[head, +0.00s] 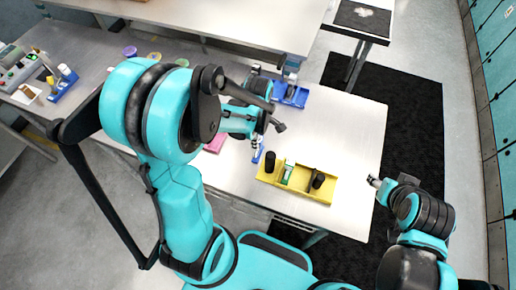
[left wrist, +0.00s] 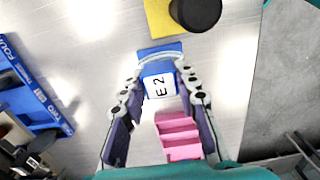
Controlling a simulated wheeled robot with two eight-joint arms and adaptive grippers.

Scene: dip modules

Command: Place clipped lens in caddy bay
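The yellow caddy (head: 268,179) lies near the table's front edge. A black cylinder (head: 270,161), a green-and-white piece (head: 288,172) and another dark piece (head: 318,181) are in it. My left gripper (head: 257,143) is just left of and behind the caddy. A blue piece (head: 257,155) with a white "E2" label is between its fingers, as the left wrist view shows (left wrist: 158,82). The fingertips lie close along both sides of it; contact is unclear. No lens is plainly recognisable.
A blue holder (head: 290,95) stands at the table's back. The table's right half (head: 350,125) is clear.

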